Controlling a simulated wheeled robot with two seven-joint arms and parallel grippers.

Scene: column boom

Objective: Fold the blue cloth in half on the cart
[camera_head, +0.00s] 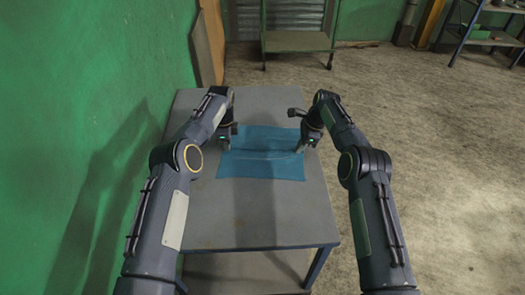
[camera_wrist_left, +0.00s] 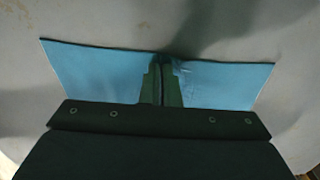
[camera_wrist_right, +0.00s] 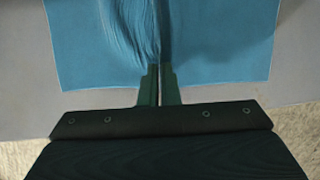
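The blue cloth (camera_head: 262,168) lies spread on the grey cart top (camera_head: 255,220), with a raised crease running across it between my grippers. My left gripper (camera_head: 225,146) is at the cloth's left edge. In the left wrist view its fingers (camera_wrist_left: 161,66) are close together on the cloth (camera_wrist_left: 95,70), with small wrinkles beside them. My right gripper (camera_head: 302,148) is at the cloth's right edge. In the right wrist view its fingers (camera_wrist_right: 158,74) are together and folds of the cloth (camera_wrist_right: 225,50) gather at their tips. The cloth right between the fingertips is mostly hidden.
The cart top is bare in front of the cloth and behind it. A green wall (camera_head: 75,100) stands close on the left, with a brown board (camera_head: 210,40) behind the cart. A green metal table (camera_head: 296,41) stands further back. Concrete floor (camera_head: 440,150) is open on the right.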

